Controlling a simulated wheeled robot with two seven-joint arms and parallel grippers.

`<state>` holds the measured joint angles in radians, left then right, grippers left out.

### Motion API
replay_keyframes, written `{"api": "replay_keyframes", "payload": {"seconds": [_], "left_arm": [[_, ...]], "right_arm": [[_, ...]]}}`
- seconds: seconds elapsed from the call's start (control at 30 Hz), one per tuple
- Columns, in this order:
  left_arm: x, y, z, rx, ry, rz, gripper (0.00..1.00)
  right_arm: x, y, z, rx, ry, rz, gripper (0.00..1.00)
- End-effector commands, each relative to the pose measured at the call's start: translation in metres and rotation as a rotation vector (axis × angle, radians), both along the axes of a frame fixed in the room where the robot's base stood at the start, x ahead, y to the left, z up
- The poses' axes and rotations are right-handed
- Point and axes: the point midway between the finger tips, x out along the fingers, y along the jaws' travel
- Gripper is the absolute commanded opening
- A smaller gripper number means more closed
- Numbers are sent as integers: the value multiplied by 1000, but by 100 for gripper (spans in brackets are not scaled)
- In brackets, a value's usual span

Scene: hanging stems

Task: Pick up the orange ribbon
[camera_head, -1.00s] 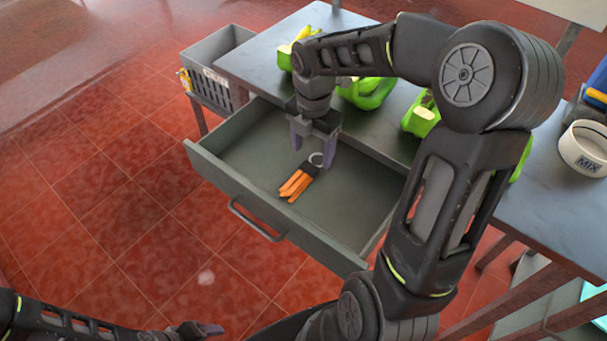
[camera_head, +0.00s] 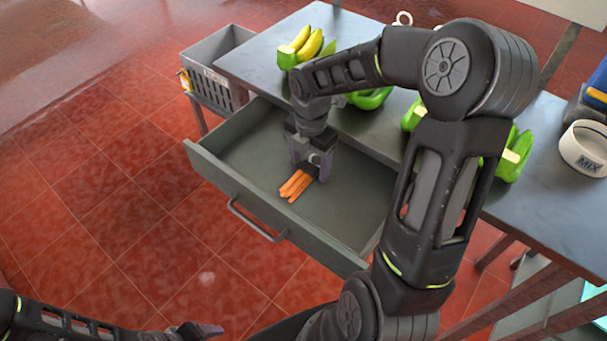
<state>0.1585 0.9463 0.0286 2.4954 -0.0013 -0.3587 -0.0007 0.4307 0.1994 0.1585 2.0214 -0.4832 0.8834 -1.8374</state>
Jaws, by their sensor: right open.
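The orange ribbon (camera_head: 295,186) lies on the floor of the open drawer (camera_head: 345,210), its strips pointing toward the drawer's front. Its dark upper end and pale ring are mostly hidden by my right gripper (camera_head: 312,172). My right gripper points down into the drawer with its fingers apart, at the ribbon's upper end. I cannot tell whether the fingers touch it. My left gripper (camera_head: 205,330) is low at the bottom left, away from the drawer; its jaws are not clear.
The drawer's walls and front panel with a handle (camera_head: 255,222) surround the ribbon. A grey crate (camera_head: 215,65) stands at the left. The drawer's right part is clear.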

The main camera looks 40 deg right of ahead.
Motion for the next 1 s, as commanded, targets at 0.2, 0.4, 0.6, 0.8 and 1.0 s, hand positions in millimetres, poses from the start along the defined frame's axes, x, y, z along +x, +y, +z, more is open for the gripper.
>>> {"api": "replay_keyframes", "payload": {"seconds": [0.2, 0.4, 0.6, 0.8, 1.0], "left_arm": [[0, 0, 0, 0, 0, 0, 66], [0, 0, 0, 0, 0, 0, 66], [0, 0, 0, 0, 0, 0, 66], [0, 0, 0, 0, 0, 0, 66], [0, 0, 0, 0, 0, 0, 66]], "right_arm": [[0, 0, 0, 0, 0, 0, 67], [0, 0, 0, 0, 0, 0, 51], [0, 0, 0, 0, 0, 0, 35], [0, 0, 0, 0, 0, 0, 18], [0, 0, 0, 0, 0, 0, 3]]}}
